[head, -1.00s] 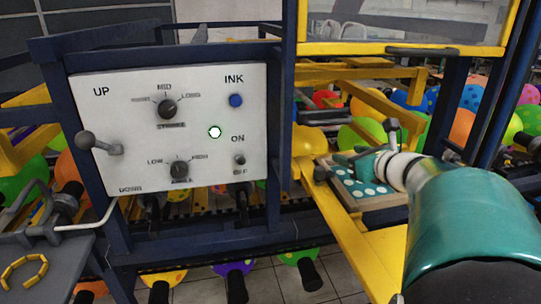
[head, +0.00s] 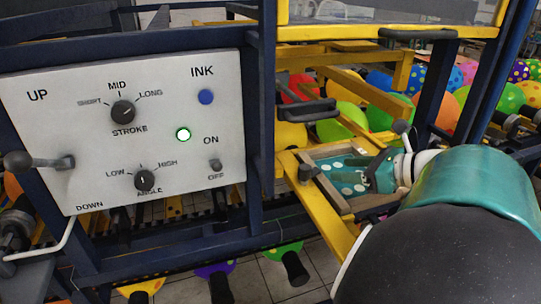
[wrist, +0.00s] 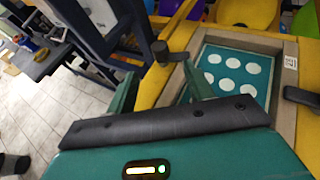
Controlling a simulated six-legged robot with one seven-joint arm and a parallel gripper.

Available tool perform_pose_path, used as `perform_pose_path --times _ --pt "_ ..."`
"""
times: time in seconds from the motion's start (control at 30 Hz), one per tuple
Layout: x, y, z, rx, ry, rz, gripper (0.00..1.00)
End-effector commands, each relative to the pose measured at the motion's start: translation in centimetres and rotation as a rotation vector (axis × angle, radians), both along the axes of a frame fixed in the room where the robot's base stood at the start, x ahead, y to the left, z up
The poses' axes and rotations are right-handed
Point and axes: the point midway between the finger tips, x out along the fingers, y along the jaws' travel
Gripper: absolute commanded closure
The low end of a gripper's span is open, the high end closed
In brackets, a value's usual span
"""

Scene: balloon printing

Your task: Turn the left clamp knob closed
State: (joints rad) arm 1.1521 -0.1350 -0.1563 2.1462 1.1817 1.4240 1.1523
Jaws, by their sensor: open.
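The left clamp knob (head: 308,173) is a dark knob on the yellow rail beside the screen frame. The frame (head: 341,207) has a wooden rim around a teal screen with white dots. My gripper (head: 368,172) is over the screen, to the right of the knob. In the wrist view my gripper (wrist: 158,78) is open, its two green fingers apart and the knob beyond their tips. Nothing is between the fingers.
A white control panel (head: 100,110) with dials stands at left. A dark handle (head: 418,34) sits on the yellow-edged guard above. Another dark clamp handle (wrist: 302,96) is at the right in the wrist view. Colourful balloons (head: 345,118) lie behind the yellow frame.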

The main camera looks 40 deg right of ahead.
Motion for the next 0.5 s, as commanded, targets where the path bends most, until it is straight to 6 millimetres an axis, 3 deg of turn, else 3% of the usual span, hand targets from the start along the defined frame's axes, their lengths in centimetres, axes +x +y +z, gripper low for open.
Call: perform_pose_path --times 0.5 --pt "8.6 2.7 -3.8 0.001 0.001 -0.001 0.48"
